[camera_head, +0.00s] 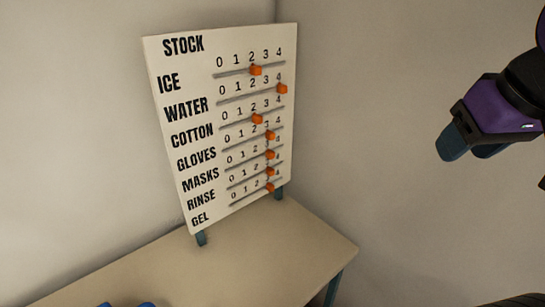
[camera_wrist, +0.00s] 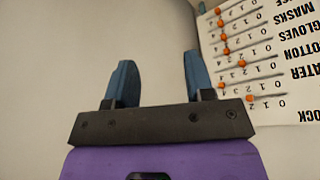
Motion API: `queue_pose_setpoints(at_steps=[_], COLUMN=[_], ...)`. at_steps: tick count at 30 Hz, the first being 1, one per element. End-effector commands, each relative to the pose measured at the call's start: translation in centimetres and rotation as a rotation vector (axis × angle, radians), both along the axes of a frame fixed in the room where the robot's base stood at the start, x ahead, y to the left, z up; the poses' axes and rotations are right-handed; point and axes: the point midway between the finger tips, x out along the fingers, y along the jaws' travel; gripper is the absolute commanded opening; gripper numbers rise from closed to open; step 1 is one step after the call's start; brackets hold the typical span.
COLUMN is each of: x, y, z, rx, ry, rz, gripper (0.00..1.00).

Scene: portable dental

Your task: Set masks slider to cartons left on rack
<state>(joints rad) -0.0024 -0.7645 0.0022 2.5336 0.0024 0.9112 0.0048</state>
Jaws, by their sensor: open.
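A white STOCK board (camera_head: 185,125) stands tilted back on the table, with labelled slider rows numbered 0 to 4. The orange masks knob (camera_head: 270,155) is in the fifth row, right of centre, around 3. The board also shows upside down at the right of the wrist view (camera_wrist: 285,115), with the masks knob (camera_wrist: 223,38) in its upper part. My gripper (camera_head: 470,147) is right of the board in the head view, apart from it. In the wrist view my gripper (camera_wrist: 153,78) is open with nothing between its fingers. No rack or cartons are in view.
The other rows have orange knobs too, including gloves (camera_head: 270,135) just above and rinse (camera_head: 271,171) just below, both close to the masks knob.

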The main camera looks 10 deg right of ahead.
Motion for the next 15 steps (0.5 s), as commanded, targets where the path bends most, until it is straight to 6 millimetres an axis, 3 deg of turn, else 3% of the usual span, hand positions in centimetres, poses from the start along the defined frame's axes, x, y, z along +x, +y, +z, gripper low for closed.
queue_pose_setpoints(at_steps=[10,15], x=[0.1,2.6], y=[0.0,0.0], z=[0.0,-0.5], rx=[-0.001,-0.031], ry=[-0.001,-0.032], rz=[0.0,0.017], gripper=[0.49,0.49])
